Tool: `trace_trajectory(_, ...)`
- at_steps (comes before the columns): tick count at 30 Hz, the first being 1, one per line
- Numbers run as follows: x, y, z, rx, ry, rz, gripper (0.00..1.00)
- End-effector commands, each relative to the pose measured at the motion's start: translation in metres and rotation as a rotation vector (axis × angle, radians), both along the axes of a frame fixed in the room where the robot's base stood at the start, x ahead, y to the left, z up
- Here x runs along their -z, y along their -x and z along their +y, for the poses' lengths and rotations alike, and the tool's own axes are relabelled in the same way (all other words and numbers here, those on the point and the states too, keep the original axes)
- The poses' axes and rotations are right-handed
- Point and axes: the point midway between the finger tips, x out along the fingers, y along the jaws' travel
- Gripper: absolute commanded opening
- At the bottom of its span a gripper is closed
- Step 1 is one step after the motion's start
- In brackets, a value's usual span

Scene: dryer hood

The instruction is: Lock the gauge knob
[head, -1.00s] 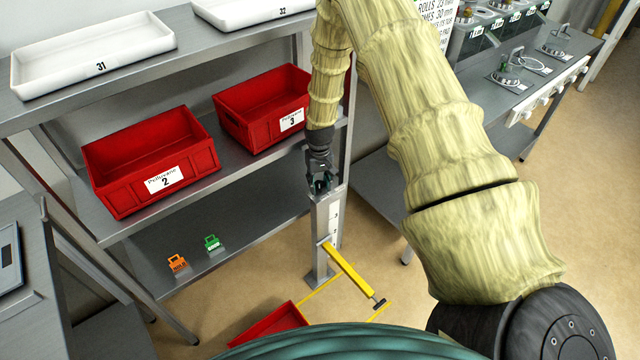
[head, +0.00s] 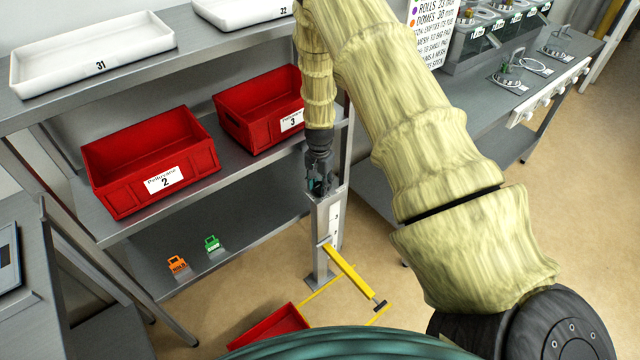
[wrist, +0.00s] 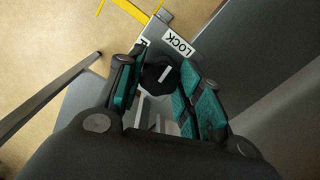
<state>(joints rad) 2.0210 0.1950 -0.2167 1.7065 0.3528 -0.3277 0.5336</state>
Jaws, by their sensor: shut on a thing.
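The gauge knob (wrist: 157,76) is black with a white pointer line and sits between my gripper's teal finger pads in the wrist view. My gripper (wrist: 160,85) is shut on it from above; it also shows in the head view (head: 321,186), at the top of a grey metal post (head: 327,235). A white label reading LOCK (wrist: 178,42) lies beside the knob, upside down in the wrist view. A second label by the left finger is mostly hidden. The white line slants toward the upper right, near the LOCK label. The knob is hidden by my gripper in the head view.
A yellow bar (head: 348,271) sticks out from the post low down. Red bins (head: 150,160) stand on the shelf to the left, with orange (head: 177,264) and green (head: 212,244) tags below. A red tray (head: 270,328) is near the floor.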

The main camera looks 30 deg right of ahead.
Motion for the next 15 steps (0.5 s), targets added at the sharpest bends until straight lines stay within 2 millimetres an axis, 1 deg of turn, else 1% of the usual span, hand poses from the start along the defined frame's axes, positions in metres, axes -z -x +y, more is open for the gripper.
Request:
trace_trajectory(6, -0.0011, -0.0017, -0.0009, 0.078, 0.002, -0.004, 0.12)
trace_trajectory(15, -0.0012, -0.0019, -0.0009, 0.110, 0.002, -0.004, 0.12)
